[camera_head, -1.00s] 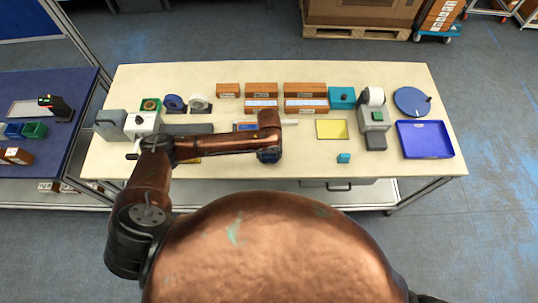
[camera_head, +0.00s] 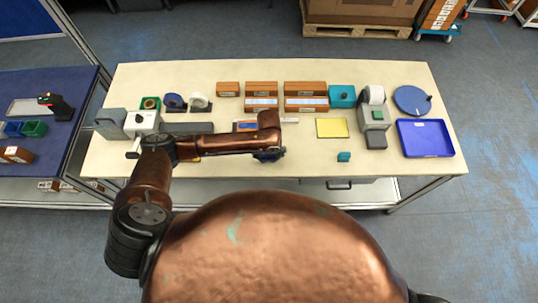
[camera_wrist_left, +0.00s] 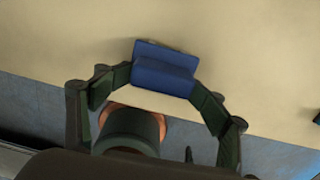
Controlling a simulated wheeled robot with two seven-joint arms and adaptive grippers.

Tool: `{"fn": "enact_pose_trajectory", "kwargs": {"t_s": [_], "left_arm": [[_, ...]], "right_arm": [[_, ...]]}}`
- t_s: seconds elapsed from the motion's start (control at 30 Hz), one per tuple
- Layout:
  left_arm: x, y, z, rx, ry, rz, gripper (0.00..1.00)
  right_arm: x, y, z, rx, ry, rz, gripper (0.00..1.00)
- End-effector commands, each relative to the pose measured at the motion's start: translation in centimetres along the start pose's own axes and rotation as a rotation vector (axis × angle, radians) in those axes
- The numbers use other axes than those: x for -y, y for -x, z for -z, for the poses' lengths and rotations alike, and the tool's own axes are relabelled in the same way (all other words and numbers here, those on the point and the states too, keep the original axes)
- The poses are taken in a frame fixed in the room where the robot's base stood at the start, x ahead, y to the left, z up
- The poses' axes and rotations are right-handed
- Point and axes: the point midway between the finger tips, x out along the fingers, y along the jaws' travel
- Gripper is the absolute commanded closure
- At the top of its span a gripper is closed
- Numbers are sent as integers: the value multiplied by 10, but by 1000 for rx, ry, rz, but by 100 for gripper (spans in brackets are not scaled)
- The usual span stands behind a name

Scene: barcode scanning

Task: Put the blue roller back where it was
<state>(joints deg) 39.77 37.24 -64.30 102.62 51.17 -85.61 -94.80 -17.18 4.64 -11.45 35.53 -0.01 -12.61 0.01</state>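The blue roller shows in the left wrist view as a dark blue, block-like piece (camera_wrist_left: 163,72) over the table's near edge. My left gripper (camera_wrist_left: 165,82) has its two fingertips against the roller's left and right sides and looks shut on it. In the head view the left gripper (camera_head: 268,156) is near the front edge of the table, below the bent end of my arm, which hides most of it. Only a little blue shows there. My right gripper is not in view.
The cream table (camera_head: 230,176) holds a yellow pad (camera_head: 331,128), a small teal block (camera_head: 344,157), a blue tray (camera_head: 425,138) and a round blue plate (camera_head: 412,100). Brown boxes (camera_head: 261,89) and tape dispensers (camera_head: 175,102) stand behind. A blue side table (camera_head: 72,85) is at left.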

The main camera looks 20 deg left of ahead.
Motion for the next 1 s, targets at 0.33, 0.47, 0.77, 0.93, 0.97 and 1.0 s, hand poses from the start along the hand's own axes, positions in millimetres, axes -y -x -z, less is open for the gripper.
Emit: {"fn": "enact_pose_trajectory", "kwargs": {"t_s": [0.33,0.47,0.77,0.93,0.97,1.0], "left_arm": [[1,2,1,-2,-2,2,37],[2,15,0,0,-2,4,37],[2,78,-2,5,-4,6,37],[2,110,-1,4,-3,5,37],[2,114,-1,4,-4,4,37],[2,120,-1,4,-2,5,37]], "right_arm": [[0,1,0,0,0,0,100],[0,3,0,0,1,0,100],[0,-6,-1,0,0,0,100],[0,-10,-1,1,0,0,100],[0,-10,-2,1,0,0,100],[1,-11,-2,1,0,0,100]]}}
